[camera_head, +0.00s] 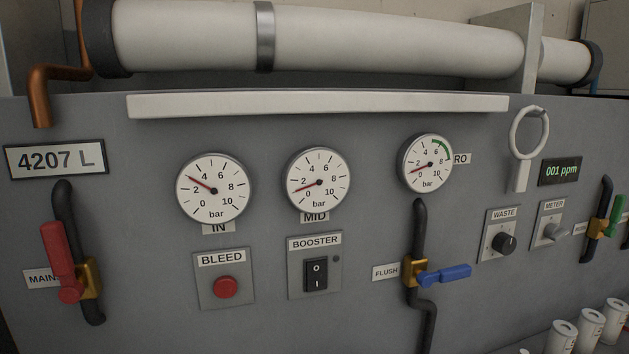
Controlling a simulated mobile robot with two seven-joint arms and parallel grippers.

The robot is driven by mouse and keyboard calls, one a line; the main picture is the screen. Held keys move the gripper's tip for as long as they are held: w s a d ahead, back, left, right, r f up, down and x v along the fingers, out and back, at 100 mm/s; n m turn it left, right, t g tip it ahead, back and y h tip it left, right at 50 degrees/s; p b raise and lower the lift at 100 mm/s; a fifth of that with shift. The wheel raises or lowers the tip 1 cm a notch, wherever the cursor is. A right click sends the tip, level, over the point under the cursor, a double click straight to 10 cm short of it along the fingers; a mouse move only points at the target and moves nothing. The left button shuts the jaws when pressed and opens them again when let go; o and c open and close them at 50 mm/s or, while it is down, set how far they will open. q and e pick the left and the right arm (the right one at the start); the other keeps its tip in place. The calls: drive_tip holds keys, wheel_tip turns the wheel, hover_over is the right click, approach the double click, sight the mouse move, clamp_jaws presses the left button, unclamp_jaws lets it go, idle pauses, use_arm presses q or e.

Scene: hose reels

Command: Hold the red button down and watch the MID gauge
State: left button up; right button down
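The red button (225,287) is a round button on a grey plate labelled BLEED, low on the panel left of centre. Nothing touches it; I cannot tell how far in it sits. The MID gauge (327,171) is a round white dial marked in bar, up and to the right of the button. Its red needle points left and slightly down, between 0 and 2. Neither of my grippers is in view.
The IN gauge (213,178) reads between 2 and 4. A BOOSTER rocker switch (316,275) is right of the button. A red-handled MAIN valve (58,255) is at left, a blue-handled FLUSH valve (445,275) at right. The panel before the button is unobstructed.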

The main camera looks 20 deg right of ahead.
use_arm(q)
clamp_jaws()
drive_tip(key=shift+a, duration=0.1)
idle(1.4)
